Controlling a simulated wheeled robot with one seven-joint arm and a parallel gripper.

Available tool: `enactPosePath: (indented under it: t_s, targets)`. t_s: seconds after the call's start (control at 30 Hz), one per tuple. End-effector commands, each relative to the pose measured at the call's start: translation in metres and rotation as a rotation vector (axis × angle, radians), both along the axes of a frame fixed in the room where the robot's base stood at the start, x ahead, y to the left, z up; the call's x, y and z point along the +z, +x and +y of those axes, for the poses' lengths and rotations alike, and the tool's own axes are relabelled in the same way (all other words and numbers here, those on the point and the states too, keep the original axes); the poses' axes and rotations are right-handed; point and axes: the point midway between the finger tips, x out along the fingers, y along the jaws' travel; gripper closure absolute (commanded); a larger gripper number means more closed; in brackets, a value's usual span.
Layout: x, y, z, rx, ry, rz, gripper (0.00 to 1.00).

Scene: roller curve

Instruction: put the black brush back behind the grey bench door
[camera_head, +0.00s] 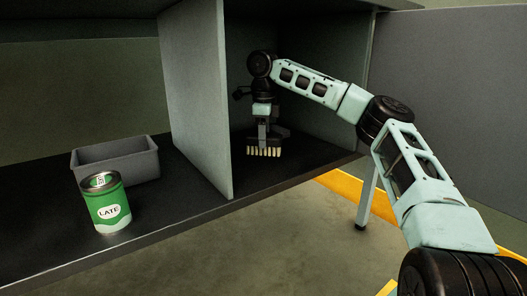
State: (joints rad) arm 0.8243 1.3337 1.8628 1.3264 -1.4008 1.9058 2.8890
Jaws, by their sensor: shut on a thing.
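My gripper (264,128) is inside the right compartment of the grey bench, pointing down. It is shut on the black brush (267,142), whose pale bristles (264,152) face down. The bristles are close to the dark compartment floor; I cannot tell if they touch it. The grey bench door (455,105) stands swung open at the right, beyond my arm. My gripper and wrist hide part of the brush.
A grey upright panel (197,95) divides the right compartment from the left part. On the left are a grey bin (130,165) and a green can (112,212). A bench leg (367,195) stands below the compartment's front right corner.

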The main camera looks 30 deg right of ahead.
Motion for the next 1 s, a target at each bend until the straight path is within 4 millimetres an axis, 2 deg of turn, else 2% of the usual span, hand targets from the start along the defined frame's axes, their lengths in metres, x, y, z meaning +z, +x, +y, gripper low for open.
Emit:
enactPosePath:
  t_s: [0.03, 0.17, 0.57, 0.6, 0.67, 0.7, 1.0]
  targets:
    - [-0.015, 0.0, 0.001, 0.001, 0.004, 0.002, 0.83]
    - [-0.029, 0.0, 0.001, 0.003, 0.004, 0.001, 0.83]
    - [-0.031, 0.0, 0.0, 0.001, -0.001, 0.0, 0.83]
    - [-0.032, 0.0, 0.0, 0.001, -0.001, 0.0, 0.52]
    - [-0.031, 0.0, 0.0, 0.001, -0.001, -0.001, 0.35]
    - [-0.031, 0.0, 0.0, 0.001, 0.0, 0.0, 0.33]
    - [-0.03, 0.0, 0.001, 0.002, 0.0, 0.0, 0.33]
